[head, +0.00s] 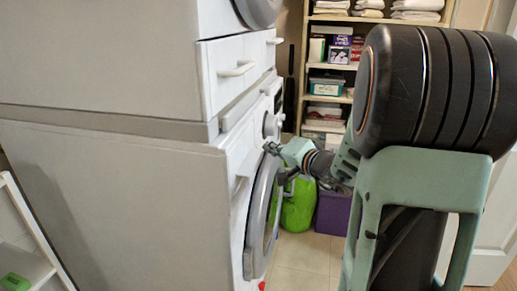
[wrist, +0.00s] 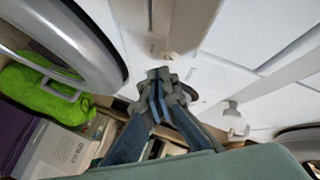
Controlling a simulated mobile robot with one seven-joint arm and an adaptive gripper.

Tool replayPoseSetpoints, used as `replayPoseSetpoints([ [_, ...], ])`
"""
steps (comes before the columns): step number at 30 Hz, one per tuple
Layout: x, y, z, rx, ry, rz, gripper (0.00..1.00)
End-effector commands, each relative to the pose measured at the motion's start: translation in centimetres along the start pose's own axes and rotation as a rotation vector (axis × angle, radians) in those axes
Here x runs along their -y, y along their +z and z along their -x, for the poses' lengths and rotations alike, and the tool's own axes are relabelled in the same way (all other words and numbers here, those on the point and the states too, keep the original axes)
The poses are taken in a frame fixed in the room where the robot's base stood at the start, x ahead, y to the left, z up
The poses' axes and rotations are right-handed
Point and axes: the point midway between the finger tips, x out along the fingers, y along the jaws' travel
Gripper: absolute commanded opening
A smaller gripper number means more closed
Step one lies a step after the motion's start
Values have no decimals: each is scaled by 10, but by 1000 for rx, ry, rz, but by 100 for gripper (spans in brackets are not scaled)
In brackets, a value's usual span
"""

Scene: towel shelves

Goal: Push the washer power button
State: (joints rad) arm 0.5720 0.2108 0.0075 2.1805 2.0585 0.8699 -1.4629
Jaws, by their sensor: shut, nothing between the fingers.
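The washer (head: 110,190) is the lower white machine of a stack, with a round grey-rimmed door (head: 262,215) on its front. Its front panel carries a round dial (head: 269,125) above the gripper. My gripper (head: 271,148) is at the upper front of the washer, above the door. In the wrist view the gripper's fingertips (wrist: 160,74) are together and empty, pointing at the white panel. A small knob-like piece (wrist: 171,57) shows just beyond the tips. I cannot tell which control is the power button, or whether the tips touch the panel.
A second white machine (head: 95,50) with a drawer handle (head: 237,69) is stacked above. A green bag (head: 298,205) and a purple bin (head: 332,213) stand behind my arm. Shelves (head: 345,68) with towels and boxes are at the back. Tiled floor (head: 305,255) is clear in front.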

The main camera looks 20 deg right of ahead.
Motion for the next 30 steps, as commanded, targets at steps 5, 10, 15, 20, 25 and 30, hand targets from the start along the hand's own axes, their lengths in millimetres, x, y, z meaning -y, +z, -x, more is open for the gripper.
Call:
replayPoseSetpoints([
  [5,-2,-2,2,-1,0,1,0],
  [10,-11,-9,13,-2,0,2,0],
  [15,-20,-18,25,-2,0,1,0],
  [20,-28,-26,35,-2,0,1,0],
  [25,-30,-30,42,-1,-1,0,0],
  [30,-30,-30,42,0,0,0,0],
])
